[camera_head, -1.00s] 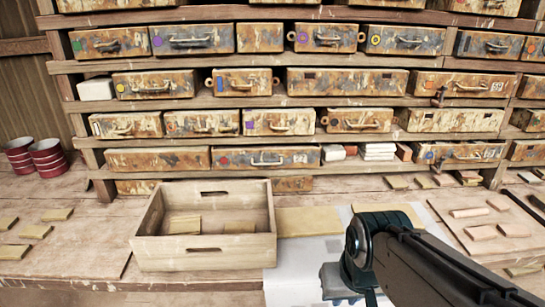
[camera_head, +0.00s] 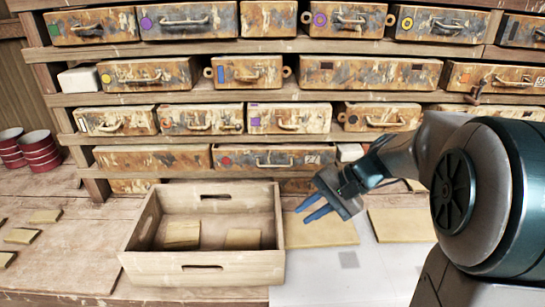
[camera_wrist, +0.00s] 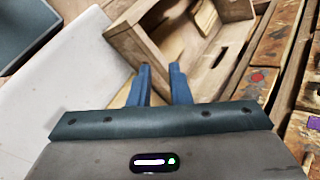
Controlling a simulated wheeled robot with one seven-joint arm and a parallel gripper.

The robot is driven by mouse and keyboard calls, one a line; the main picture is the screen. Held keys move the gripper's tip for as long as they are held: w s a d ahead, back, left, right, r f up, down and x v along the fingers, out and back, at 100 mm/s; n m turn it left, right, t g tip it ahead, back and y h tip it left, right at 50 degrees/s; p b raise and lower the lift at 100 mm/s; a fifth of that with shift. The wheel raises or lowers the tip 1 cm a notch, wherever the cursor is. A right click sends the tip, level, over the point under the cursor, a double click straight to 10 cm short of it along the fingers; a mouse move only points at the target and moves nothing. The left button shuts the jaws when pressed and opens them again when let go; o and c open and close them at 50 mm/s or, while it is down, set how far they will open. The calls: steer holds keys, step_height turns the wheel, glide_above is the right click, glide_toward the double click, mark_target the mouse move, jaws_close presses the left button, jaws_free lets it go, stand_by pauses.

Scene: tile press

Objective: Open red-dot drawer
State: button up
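Another drawer with an orange-red round mark (camera_head: 201,118) is one row higher, also closed. My gripper (camera_head: 302,212) is in front of the rack, just right of the crate, with its blue fingers apart and nothing between them. It is apart from both drawers.
The open wooden crate (camera_head: 203,267) stands on the bench before the red-marked drawer, with tan tiles inside. Tan boards (camera_head: 325,227) and a pale sheet (camera_head: 320,282) lie right of it. Red tins (camera_head: 38,152) stand at the left.

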mark_target(278, 166)
steer(key=w+d+r+m+t+y, duration=0.1)
steer(key=w+d+m+t+y, duration=0.15)
steer(key=w, duration=0.45)
steer(key=w+d+m+t+y, duration=0.2)
steer(key=w+d+y, duration=0.15)
steer(key=w, duration=0.45)
steer(key=shift+n, duration=0.25)
steer(key=p+x, duration=0.1)
steer(key=x, duration=0.8)
steer(key=p+x, duration=0.1)
steer(key=x, duration=0.4)
steer(key=shift+s+a+r+p, duration=0.15)
steer(key=shift+s+a+p, duration=0.15)
steer(key=shift+a+p, duration=0.05)
jaws_close()
